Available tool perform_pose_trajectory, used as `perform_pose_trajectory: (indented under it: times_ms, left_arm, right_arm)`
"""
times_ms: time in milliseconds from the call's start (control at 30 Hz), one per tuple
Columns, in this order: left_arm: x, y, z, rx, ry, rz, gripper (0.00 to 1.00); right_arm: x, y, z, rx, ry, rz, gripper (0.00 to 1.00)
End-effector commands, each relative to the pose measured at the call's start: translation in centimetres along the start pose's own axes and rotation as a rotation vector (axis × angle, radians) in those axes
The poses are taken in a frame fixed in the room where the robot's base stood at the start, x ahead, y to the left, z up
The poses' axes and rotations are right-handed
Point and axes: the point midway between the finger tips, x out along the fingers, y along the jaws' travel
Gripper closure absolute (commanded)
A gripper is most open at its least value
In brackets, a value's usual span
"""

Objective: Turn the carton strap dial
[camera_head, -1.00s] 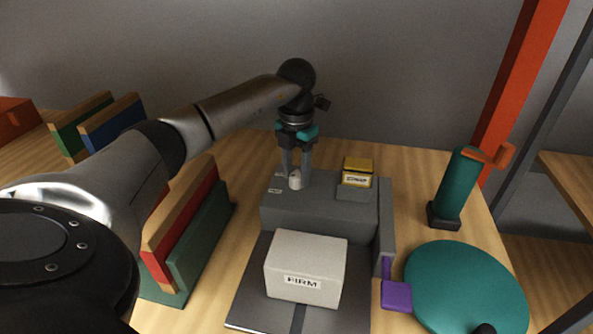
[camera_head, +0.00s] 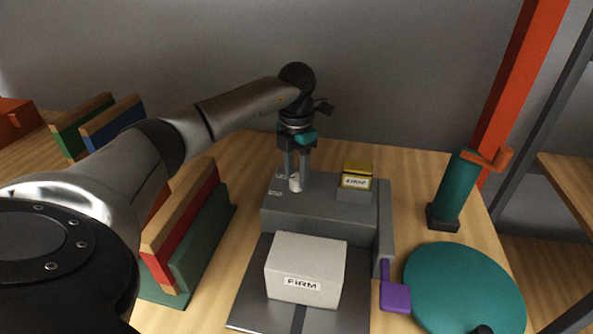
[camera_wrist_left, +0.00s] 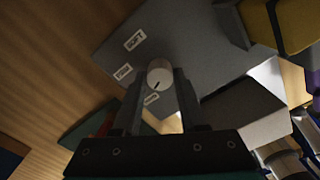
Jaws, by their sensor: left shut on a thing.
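The strap dial is a small white knob (camera_head: 295,183) on the top left of a grey machine (camera_head: 330,218). A white carton (camera_head: 305,270) labelled FIRM lies in front of the machine. My right gripper is not in view.
A purple lever (camera_head: 395,297) and a teal disc (camera_head: 465,288) are at the right, with a teal cylinder (camera_head: 454,190) behind. Coloured boards (camera_head: 200,240) stand at the left.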

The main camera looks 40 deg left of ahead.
Motion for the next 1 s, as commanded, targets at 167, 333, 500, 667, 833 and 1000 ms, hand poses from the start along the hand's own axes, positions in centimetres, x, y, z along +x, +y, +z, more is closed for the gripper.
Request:
perform_pose_trajectory:
  times_ms: [167, 333, 500, 667, 833, 1000]
  left_arm:
    - [-0.3, 0.1, 0.0, 0.140, 0.000, 0.001, 1.00]
    - [-0.3, 0.0, 0.0, 0.301, 0.000, 0.000, 1.00]
    - [-0.3, 0.0, 0.1, 0.462, -0.001, 0.001, 1.00]
    - [-0.2, 0.0, 0.1, 0.603, -0.002, 0.001, 1.00]
    - [-0.2, 0.0, 0.1, 0.732, -0.003, 0.000, 1.00]
    - [-0.1, 0.0, 0.1, 0.829, -0.003, 0.000, 1.00]
  right_arm:
    - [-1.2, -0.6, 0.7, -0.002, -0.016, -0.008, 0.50]
    - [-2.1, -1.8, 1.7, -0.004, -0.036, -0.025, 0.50]
    - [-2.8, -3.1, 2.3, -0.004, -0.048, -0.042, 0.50]
    - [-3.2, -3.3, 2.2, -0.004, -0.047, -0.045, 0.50]
    - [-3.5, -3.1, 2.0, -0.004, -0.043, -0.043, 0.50]
    - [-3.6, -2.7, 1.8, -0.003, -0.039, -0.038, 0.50]
